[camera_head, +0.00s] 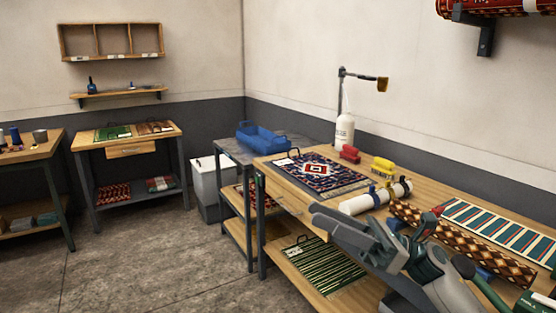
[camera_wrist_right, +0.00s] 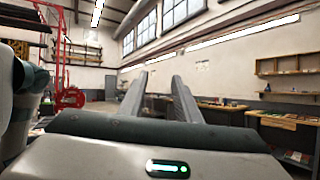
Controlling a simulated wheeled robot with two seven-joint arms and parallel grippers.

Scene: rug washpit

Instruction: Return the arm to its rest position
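My right gripper (camera_head: 320,217) is at the lower right of the head view, in front of the workbench (camera_head: 283,193) and its front edge. Its two grey fingers point left. In the right wrist view, the fingers of this gripper (camera_wrist_right: 159,80) stand apart with nothing between them, so it is open and empty. The wrist view looks across the room towards windows and far tables. My left gripper shows in neither view.
On the workbench lie a patterned rug (camera_head: 318,173), a white roll (camera_head: 376,197), a brown patterned roll (camera_head: 455,239) and a striped rug (camera_head: 500,232). A white bottle (camera_head: 344,131) stands at the back. Floor (camera_head: 150,255) at left is clear.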

